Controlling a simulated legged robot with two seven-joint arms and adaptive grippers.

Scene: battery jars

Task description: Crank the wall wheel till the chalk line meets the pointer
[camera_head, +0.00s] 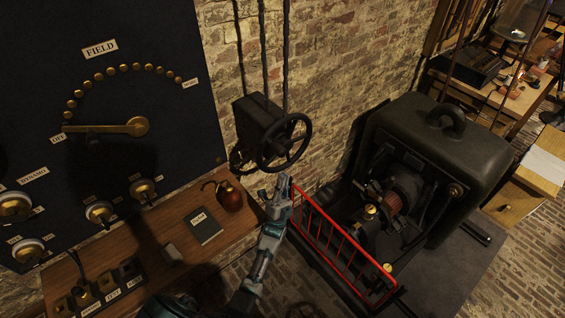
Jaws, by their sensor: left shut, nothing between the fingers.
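The wall wheel (284,142) is a dark spoked handwheel on a black box (258,117) fixed to the brick wall, in the upper middle of the head view. My left gripper (284,182) is just below the wheel's lower rim, shut and empty. I cannot tell whether it touches the rim. The chalk line and the pointer cannot be made out on the wheel or box. My right gripper is not in view.
A red railing (340,243) stands right of my left arm, before a large dark machine (433,165). A dark FIELD panel (130,90) fills the upper left.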

